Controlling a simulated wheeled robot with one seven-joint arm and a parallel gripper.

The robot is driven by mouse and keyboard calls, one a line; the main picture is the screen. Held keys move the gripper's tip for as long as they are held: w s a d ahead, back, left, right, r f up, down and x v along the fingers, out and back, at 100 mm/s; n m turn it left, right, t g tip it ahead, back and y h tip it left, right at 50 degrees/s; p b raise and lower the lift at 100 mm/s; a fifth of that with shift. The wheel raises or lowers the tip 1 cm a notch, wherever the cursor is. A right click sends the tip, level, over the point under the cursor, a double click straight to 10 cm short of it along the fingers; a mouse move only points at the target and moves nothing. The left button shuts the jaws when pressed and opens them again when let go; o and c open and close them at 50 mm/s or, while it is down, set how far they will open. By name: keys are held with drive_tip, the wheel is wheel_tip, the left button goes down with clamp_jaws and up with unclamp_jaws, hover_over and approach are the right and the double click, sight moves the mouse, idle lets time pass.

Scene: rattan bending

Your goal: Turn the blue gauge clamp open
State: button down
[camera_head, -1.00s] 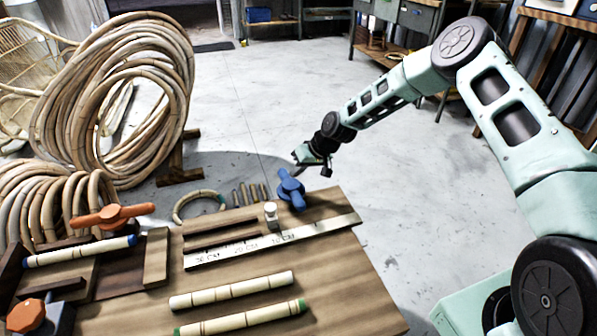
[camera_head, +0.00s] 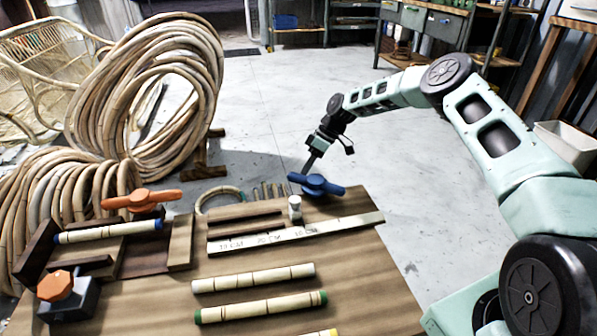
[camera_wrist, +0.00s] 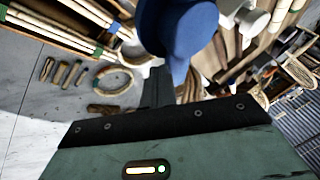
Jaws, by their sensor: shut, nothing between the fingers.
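The blue gauge clamp (camera_head: 316,185) stands at the far right corner of the workbench, by the ruler. In the head view its two-armed handle lies roughly left to right. It fills the upper middle of the wrist view (camera_wrist: 186,38) as a blurred blue shape close to the fingers. My gripper (camera_head: 309,167) is shut and empty, pointing down just behind the handle's left arm. In the wrist view the dark fingers (camera_wrist: 158,88) reach up beside the blue handle. I cannot tell whether they touch it.
A ruler (camera_head: 295,232) with a small white post (camera_head: 295,208) lies in front of the clamp. An orange clamp handle (camera_head: 140,199) stands at the left. Rattan poles (camera_head: 262,307) lie in front. A rattan ring (camera_head: 218,198) and short pegs lie behind the ruler.

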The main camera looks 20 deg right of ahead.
sight(298, 174)
drive_tip(key=a+n+g, duration=0.1)
drive_tip(key=n, duration=0.1)
drive_tip(key=a+n+g+h+b, duration=0.1)
drive_tip(key=n, duration=0.1)
drive_tip(key=s+a+n+g+b, duration=0.1)
drive_tip(key=n, duration=0.1)
drive_tip(key=shift+h, duration=0.3)
drive_tip(key=shift+s+a, duration=0.15)
drive_tip(key=shift+s+a, duration=0.1)
drive_tip(key=shift+a, duration=0.05)
idle(0.3)
drive_tip(key=p+v, duration=0.1)
drive_tip(key=v, duration=0.6)
drive_tip(key=shift+w+p, duration=0.25)
drive_tip(key=shift+p, duration=0.15)
drive_tip(key=shift+r, duration=0.15)
drive_tip(key=shift+r, duration=0.1)
